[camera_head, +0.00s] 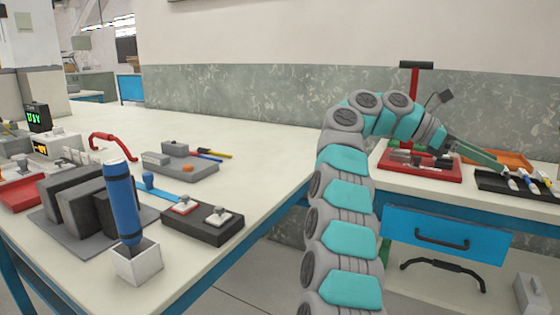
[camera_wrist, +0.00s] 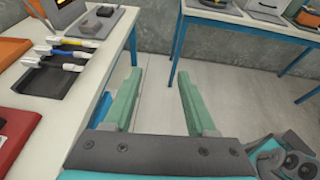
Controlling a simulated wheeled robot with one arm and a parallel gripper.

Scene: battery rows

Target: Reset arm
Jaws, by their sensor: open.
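My arm rises from the bottom of the head view, bends over at the top and reaches right above the right-hand bench (camera_head: 395,182). My gripper (camera_head: 507,166) shows side-on there, its green fingers pointing right and slightly down near a black tool tray (camera_head: 530,190). In the wrist view my gripper (camera_wrist: 159,74) is open, with the two green fingers wide apart. Nothing is between them; grey floor and wall show in the gap. The exact clearance between the fingers and the bench is hard to tell.
A red tray (camera_head: 438,174) lies below my wrist, with an orange tray (camera_head: 498,158) behind. The left bench (camera_head: 262,152) holds a blue cylinder (camera_head: 122,203) tilted in a white box (camera_head: 137,266), grey blocks and a dark switch panel (camera_head: 203,234). Its right part is clear.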

